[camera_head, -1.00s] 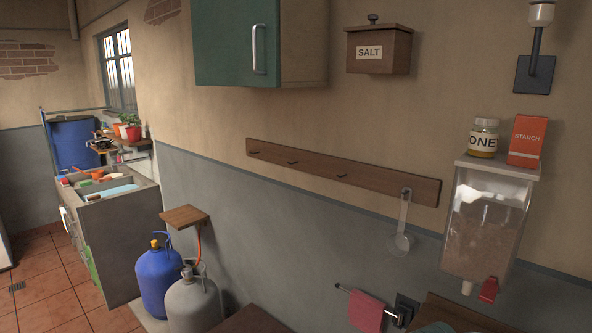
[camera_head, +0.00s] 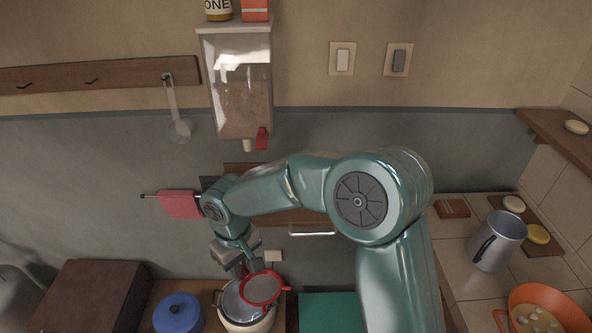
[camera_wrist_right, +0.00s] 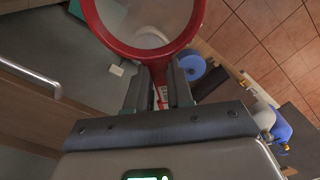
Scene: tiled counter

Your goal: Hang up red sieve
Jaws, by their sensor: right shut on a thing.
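The red sieve (camera_head: 262,289) has a round red rim and a grey mesh. In the head view it shows over a pot (camera_head: 240,310); I cannot tell whether they touch. My right gripper (camera_head: 245,266) is shut on its red handle. In the right wrist view the sieve (camera_wrist_right: 143,50) extends beyond the fingers of the right gripper (camera_wrist_right: 158,72), with the handle between them. A wooden hook rail (camera_head: 55,79) is on the wall at upper left. A pale ladle (camera_head: 179,124) hangs from its right end; two hooks to its left are bare. My left gripper is not in view.
A clear dispenser (camera_head: 241,85) is on the wall right of the rail. A red cloth (camera_head: 180,204) hangs on a bar below. A blue lidded pot (camera_head: 178,313) stands left of the pot. A grey mug (camera_head: 497,241) and orange pan (camera_head: 545,303) stand at right.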

